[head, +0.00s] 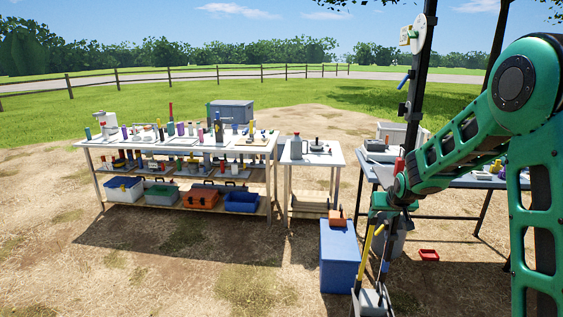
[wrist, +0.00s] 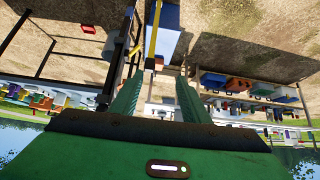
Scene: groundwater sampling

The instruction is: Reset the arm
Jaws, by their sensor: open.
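My green arm (head: 450,150) is bent at the right of the head view, its forearm sloping down to the left in front of a dark upright post. In the wrist view, my gripper (wrist: 158,80) has its two green fingers spread apart, with nothing held between them. The wrist view is upside down, with sky at the bottom and dirt ground at the top. In the head view the gripper is hard to make out among the dark post and tools near the arm's lower end.
A long white table (head: 180,143) with bottles stands left, with bins on its lower shelf. A small white table (head: 312,156) stands beside it. A blue box (head: 339,258) sits on the ground near my arm. A red tray (head: 429,255) lies right. Front left ground is clear.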

